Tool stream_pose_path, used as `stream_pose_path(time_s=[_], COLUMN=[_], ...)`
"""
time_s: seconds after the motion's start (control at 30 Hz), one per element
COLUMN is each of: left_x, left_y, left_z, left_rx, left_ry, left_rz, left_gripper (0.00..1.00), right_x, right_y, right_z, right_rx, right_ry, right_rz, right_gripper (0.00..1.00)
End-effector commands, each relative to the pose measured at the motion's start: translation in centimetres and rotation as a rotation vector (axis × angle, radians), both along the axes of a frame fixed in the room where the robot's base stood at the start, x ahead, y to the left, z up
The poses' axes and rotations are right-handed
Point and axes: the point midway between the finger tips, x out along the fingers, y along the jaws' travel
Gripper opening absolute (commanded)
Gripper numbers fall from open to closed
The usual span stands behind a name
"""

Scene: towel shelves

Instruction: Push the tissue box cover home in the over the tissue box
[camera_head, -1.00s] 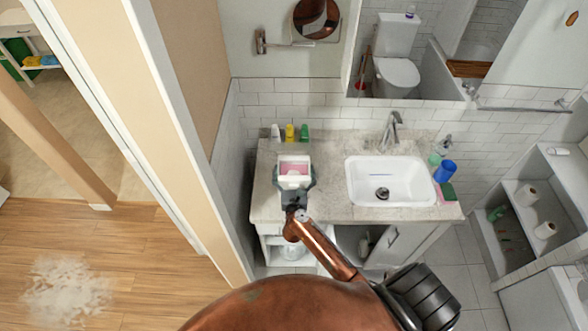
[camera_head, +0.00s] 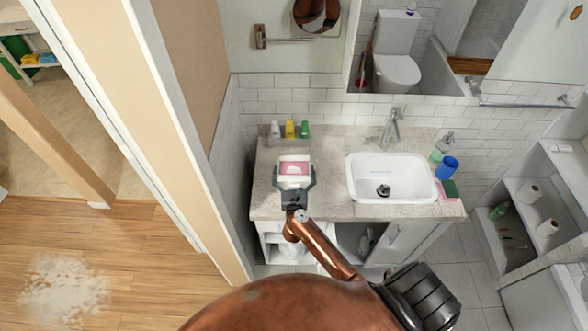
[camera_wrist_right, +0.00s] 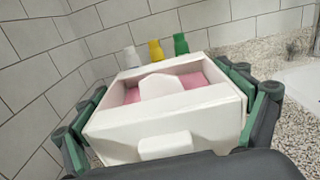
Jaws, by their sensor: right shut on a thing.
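The tissue box cover (camera_head: 294,159) is a white open-topped frame on the left part of the counter. It also fills the middle of the right wrist view (camera_wrist_right: 165,129). The pink tissue box (camera_head: 289,169) shows inside it, with a white tissue (camera_wrist_right: 160,85) sticking up. The cover is around the pink box; its lower edge is hidden, so I cannot tell how far down it sits. My right gripper (camera_head: 294,184) is shut on the cover, with its green-padded fingers along the two sides. My left gripper is not in view.
Three small bottles, white, yellow (camera_head: 290,129) and green, stand behind the cover against the tiled wall. The sink (camera_head: 391,177) and faucet (camera_head: 393,128) are to the right. A blue cup (camera_head: 447,168) stands beyond the sink. Bare counter (camera_head: 334,148) lies between.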

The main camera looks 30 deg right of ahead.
Motion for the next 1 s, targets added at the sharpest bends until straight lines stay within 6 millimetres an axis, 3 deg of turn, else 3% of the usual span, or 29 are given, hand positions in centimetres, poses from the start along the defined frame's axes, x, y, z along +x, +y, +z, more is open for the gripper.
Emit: stream_pose_path(time_s=[0.77, 0.8, 0.9, 1.0], left_x=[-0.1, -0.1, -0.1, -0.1], left_y=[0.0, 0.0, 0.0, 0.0], left_z=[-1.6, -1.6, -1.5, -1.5], left_rx=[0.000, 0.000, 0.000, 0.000], left_ry=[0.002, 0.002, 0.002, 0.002], left_rz=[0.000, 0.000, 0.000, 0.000], left_gripper=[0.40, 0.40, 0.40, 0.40], right_x=[0.0, 0.0, 0.0, 0.0], right_y=[0.0, 0.0, 0.0, 0.0], right_z=[-1.9, -1.9, -1.8, -1.8], right_rx=[-0.001, -0.001, -0.001, -0.001], right_ry=[0.000, 0.000, 0.000, 0.000], right_rz=[-0.001, -0.001, -0.001, -0.001], right_gripper=[0.50, 0.93, 0.99, 1.00])
